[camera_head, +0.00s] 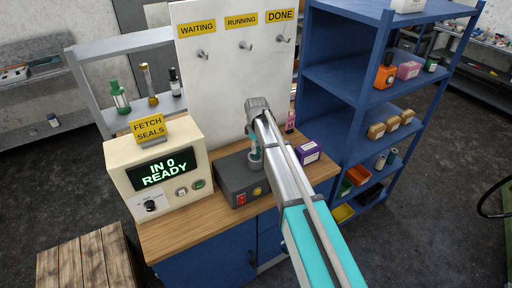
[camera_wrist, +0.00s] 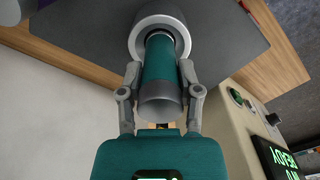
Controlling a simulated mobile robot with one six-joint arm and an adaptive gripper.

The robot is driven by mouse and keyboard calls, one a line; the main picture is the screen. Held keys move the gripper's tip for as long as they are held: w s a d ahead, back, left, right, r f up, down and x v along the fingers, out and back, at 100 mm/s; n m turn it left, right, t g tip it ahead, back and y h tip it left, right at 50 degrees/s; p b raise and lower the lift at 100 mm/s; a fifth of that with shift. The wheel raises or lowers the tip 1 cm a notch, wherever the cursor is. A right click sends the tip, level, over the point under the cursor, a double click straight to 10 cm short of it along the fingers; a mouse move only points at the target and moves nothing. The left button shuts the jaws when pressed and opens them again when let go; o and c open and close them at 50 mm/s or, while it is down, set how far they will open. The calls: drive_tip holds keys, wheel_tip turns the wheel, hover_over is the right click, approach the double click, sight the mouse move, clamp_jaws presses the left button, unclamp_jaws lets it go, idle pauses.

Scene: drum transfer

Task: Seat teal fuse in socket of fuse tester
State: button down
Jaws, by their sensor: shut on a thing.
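The teal fuse (camera_wrist: 160,68) is a teal cylinder with grey metal ends. My gripper (camera_wrist: 160,75) is shut on it, one finger on each side. In the wrist view its far end is at the light round socket (camera_wrist: 135,33), inside the ring's opening; how deep it sits cannot be told. The fuse tester (camera_head: 235,184) is a dark grey box on the workbench, with a red switch and a yellow button on its front. In the head view my gripper (camera_head: 256,150) is over the tester, and my arm hides part of the fuse and socket.
A cream box (camera_head: 160,165) reading "IN 0 READY" stands left of the tester. A purple box (camera_head: 308,152) is to its right on the bench. A white board (camera_head: 225,75) with hooks rises behind. A blue shelf (camera_head: 350,75) with several items stands at right.

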drive_tip(key=shift+f+b, duration=1.3)
drive_tip(key=shift+f, duration=0.1)
drive_tip(key=shift+c, duration=1)
unclamp_jaws()
drive_tip(key=shift+r, duration=0.15)
wheel_tip(320, 180, up, 12)
drive_tip(key=p, duration=1.2)
drive_tip(key=shift+f, duration=0.2)
drive_tip(key=shift+d, duration=0.1)
drive_tip(key=s+d+f+m+b, duration=0.7)
drive_tip(key=s+d+f+b, duration=0.2)
drive_tip(key=s+d, duration=0.2)
drive_tip(key=s+d+f+m+b, duration=0.7)
drive_tip(key=s+d+f+b, duration=0.2)
drive_tip(key=s, duration=0.6)
drive_tip(key=shift+d, duration=0.95)
